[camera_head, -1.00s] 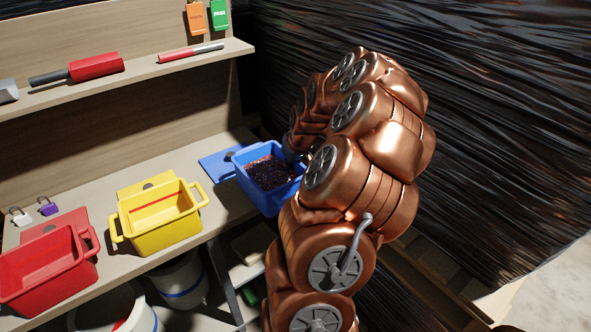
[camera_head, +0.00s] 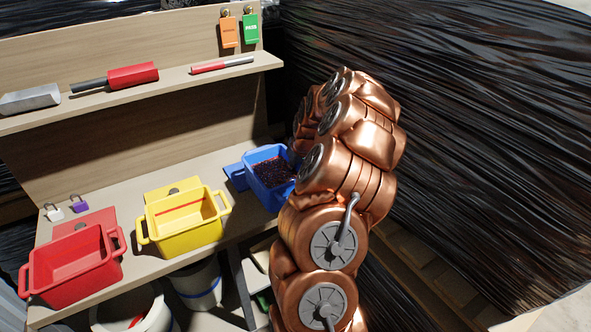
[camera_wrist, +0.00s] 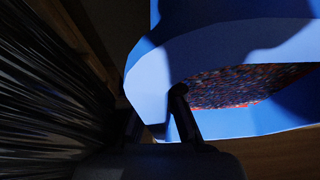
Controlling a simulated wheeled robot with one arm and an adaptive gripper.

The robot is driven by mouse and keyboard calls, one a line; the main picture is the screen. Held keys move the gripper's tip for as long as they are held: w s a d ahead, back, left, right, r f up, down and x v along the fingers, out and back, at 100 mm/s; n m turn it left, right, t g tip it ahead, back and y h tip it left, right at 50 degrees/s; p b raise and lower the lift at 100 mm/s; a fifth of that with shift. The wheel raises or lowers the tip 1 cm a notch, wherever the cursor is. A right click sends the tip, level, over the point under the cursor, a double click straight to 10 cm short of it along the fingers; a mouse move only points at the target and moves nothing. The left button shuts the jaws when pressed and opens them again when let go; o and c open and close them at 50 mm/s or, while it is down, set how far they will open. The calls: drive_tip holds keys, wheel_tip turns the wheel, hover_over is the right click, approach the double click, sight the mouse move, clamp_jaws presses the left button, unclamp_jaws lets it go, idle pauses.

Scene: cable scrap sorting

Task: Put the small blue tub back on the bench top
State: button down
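A yellow tub (camera_head: 183,240) and a red tub (camera_head: 75,285) stand on the bench to the left. Two small padlocks (camera_head: 78,204) lie behind the red one. A shelf (camera_head: 180,80) with tools runs above. White buckets (camera_head: 197,284) stand below. Black wrapped material (camera_head: 460,130) is at the right.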

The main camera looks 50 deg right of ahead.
sight(292, 178)
drive_tip(key=shift+w+r, duration=0.15)
drive_tip(key=shift+w, duration=0.15)
drive_tip(key=shift+f+p, duration=0.9)
drive_tip(key=shift+f, duration=0.9)
drive_tip(key=shift+f, duration=0.1)
drive_tip(key=c, duration=1.3)
unclamp_jaws()
drive_tip(key=shift+s, duration=0.1)
drive_tip(key=shift+b+v, duration=1.65)
drive_tip(key=shift+v, duration=4.35)
